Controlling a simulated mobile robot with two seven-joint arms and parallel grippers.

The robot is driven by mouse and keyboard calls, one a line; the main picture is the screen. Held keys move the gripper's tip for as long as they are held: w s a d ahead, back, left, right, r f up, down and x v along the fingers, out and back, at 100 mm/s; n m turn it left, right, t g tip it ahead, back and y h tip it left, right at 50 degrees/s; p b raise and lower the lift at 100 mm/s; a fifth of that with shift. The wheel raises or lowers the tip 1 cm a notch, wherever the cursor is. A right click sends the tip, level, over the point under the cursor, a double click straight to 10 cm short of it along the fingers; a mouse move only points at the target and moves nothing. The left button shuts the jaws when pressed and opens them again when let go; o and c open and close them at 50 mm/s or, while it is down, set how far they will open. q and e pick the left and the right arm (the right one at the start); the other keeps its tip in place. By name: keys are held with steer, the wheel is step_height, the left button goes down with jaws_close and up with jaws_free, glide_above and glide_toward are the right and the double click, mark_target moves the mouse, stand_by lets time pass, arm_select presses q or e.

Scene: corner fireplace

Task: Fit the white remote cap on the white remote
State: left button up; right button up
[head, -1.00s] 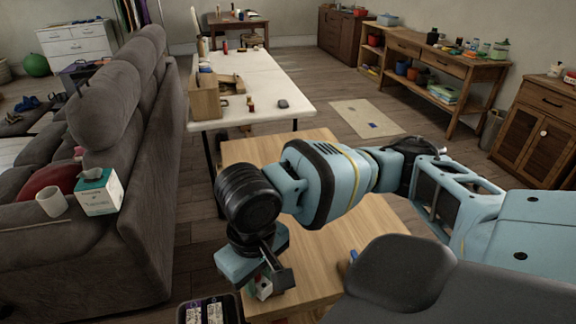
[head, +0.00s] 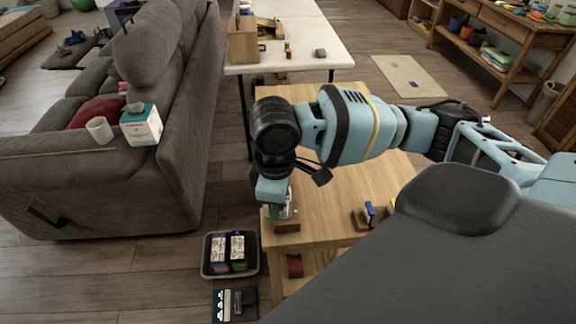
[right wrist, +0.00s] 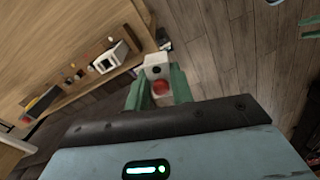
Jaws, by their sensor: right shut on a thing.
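My right gripper (head: 287,208) is over the near left corner of the wooden table. In the right wrist view its green fingers (right wrist: 158,92) are shut on a small white piece with a red round spot and a dark dot, which looks like the white remote cap (right wrist: 156,72). In the head view the held piece is mostly hidden by the gripper. A white boxy thing with a dark face (right wrist: 110,58), perhaps the white remote, is left of the fingers in the right wrist view. My left gripper is in neither view.
A wooden stand with a blue item (head: 369,211) is on the table's right part. A brown block (head: 286,227) sits at the near left corner. A dark bin (head: 206,262) with boxes stands on the floor beside the table. The sofa (head: 180,160) is further left.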

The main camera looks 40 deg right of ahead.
steer(key=w+d+n+p, duration=0.1)
steer(key=n, duration=0.4)
steer(key=w+d+n+p, duration=0.1)
steer(key=w+d+n, duration=0.1)
steer(key=n, duration=0.3)
steer(key=w+d+n+p, duration=0.1)
steer(key=w+n+p, duration=0.1)
steer(key=n, duration=0.3)
steer(key=shift+w+d, duration=0.15)
steer(key=shift+d, duration=0.25)
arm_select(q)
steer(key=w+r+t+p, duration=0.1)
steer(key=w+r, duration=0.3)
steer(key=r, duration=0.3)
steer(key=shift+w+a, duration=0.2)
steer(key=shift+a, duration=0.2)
arm_select(e)
steer(key=n, duration=0.1)
steer(key=d+n, duration=0.1)
steer(key=n, duration=0.1)
steer(key=w+d+n, duration=0.1)
steer(key=n, duration=0.1)
steer(key=shift+d+f, duration=0.15)
steer(key=shift+f, duration=0.15)
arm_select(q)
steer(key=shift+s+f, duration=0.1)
